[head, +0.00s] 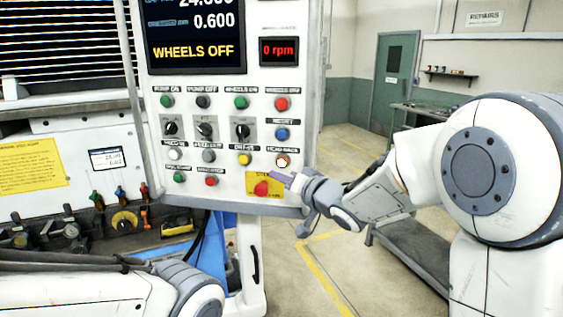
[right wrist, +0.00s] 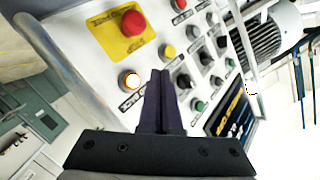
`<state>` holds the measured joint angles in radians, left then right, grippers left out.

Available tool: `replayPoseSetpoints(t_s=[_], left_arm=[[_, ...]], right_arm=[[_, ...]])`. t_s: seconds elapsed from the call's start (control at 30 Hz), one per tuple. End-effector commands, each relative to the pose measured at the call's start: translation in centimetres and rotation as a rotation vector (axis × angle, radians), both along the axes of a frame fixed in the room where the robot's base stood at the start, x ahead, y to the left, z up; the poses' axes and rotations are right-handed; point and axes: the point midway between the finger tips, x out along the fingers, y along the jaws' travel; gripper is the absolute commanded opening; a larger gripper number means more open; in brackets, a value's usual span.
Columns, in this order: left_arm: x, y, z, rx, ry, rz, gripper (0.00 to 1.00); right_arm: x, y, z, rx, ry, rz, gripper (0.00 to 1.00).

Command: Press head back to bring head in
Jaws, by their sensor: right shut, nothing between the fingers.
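The head back button (head: 282,160) is a white push button with an orange-lit rim, at the lower right of the control panel (head: 218,133). It also glows white and orange in the right wrist view (right wrist: 129,80), to the left of my fingertips. My right gripper (head: 275,176) is shut and empty, with its dark purple fingers pointing at the panel just below the button in the head view. Its closed fingers also show in the right wrist view (right wrist: 160,75). I cannot tell whether the tips touch the panel. My left gripper is not in view.
A red emergency stop (head: 261,188) on a yellow plate sits close below my right fingers. A yellow button (head: 244,158) and a blue button (head: 282,133) are near. The screen (head: 195,32) reads WHEELS OFF, and the small display (head: 279,50) reads 0 rpm.

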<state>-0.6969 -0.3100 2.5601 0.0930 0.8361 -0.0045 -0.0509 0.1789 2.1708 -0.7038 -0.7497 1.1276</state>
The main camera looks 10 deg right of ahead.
Motion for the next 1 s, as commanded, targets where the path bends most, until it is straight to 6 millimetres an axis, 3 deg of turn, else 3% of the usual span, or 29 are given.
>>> replayPoseSetpoints(t_s=[0.2, 0.4, 1.0], left_arm=[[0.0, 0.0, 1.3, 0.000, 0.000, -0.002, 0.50], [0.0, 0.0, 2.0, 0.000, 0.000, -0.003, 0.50], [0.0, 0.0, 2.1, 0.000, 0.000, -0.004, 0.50]], right_arm=[[3.0, -0.9, 0.3, 0.000, 0.001, -0.001, 0.00], [4.6, -1.3, 0.1, 0.000, 0.001, 0.001, 0.00], [5.0, -1.4, 0.0, 0.000, 0.000, 0.001, 0.00]])
